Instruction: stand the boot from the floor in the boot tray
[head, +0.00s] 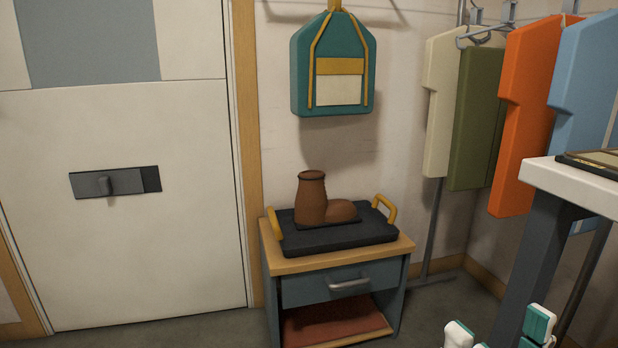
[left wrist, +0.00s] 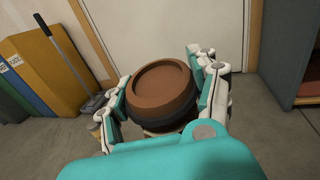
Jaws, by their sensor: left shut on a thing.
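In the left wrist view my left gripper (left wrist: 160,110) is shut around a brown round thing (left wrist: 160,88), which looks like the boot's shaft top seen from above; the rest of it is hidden. It is not in the head view. In the head view a brown boot (head: 312,198) stands upright in the black boot tray (head: 335,238), toe to the right. The tray has yellow handles and sits on a small cabinet. My right gripper (head: 498,328) shows only partly at the lower right edge, its fingertips apart with nothing seen between them.
The cabinet (head: 345,284) has a drawer and a low open shelf. A teal bag (head: 334,45) hangs above it. Coats (head: 526,110) hang on the right. A white table (head: 580,190) juts in at right.

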